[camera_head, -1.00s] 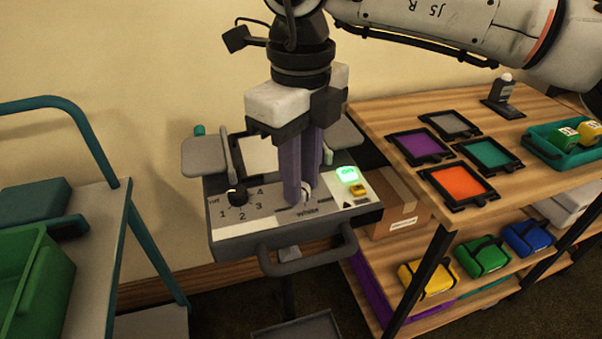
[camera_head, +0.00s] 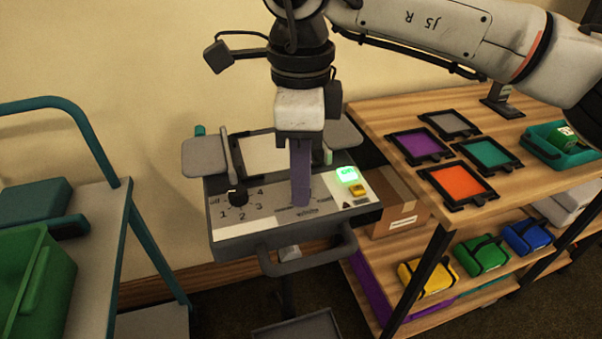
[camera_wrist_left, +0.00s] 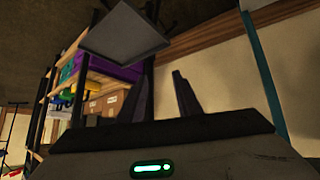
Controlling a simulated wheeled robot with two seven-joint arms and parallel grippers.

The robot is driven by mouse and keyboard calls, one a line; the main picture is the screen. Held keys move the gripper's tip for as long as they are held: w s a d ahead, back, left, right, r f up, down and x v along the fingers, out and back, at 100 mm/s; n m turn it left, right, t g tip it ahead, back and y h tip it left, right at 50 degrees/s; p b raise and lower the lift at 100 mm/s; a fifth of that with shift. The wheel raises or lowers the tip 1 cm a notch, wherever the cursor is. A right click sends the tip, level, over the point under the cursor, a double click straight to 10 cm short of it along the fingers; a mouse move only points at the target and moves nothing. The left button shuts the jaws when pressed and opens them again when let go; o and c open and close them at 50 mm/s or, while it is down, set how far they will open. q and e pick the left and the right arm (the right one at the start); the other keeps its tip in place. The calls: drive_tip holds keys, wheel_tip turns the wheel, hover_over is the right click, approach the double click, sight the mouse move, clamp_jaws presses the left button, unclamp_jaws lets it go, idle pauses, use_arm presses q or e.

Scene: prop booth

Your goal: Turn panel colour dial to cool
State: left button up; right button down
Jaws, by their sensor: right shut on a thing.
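The control panel (camera_head: 252,229) is a grey box with a white face, standing in the middle of the head view. My right gripper (camera_head: 300,202) points straight down at the right-centre dial, its purple fingers shut on it. The fingers hide this dial and its pointer, so its setting cannot be read; the small label below is blurred. A black dial (camera_head: 237,197) with "off" and numbers sits at the left of the panel, apart from my gripper. My left gripper (camera_wrist_left: 167,97) shows only in the left wrist view, its fingers apart with nothing between them.
A green lit indicator (camera_head: 346,174) and a yellow switch (camera_head: 358,190) sit right of the gripped dial. A grey handle (camera_head: 310,260) juts from the panel's front. A wooden shelf unit (camera_head: 400,119) stands close at right, a teal-framed cart (camera_head: 122,230) at left.

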drive_tip(key=shift+r, duration=0.1)
idle(0.3)
drive_tip(key=c, duration=1.5)
unclamp_jaws()
drive_tip(key=shift+c, duration=0.2)
wheel_tip(320, 180, up, 10)
drive_tip(key=shift+r, duration=0.15)
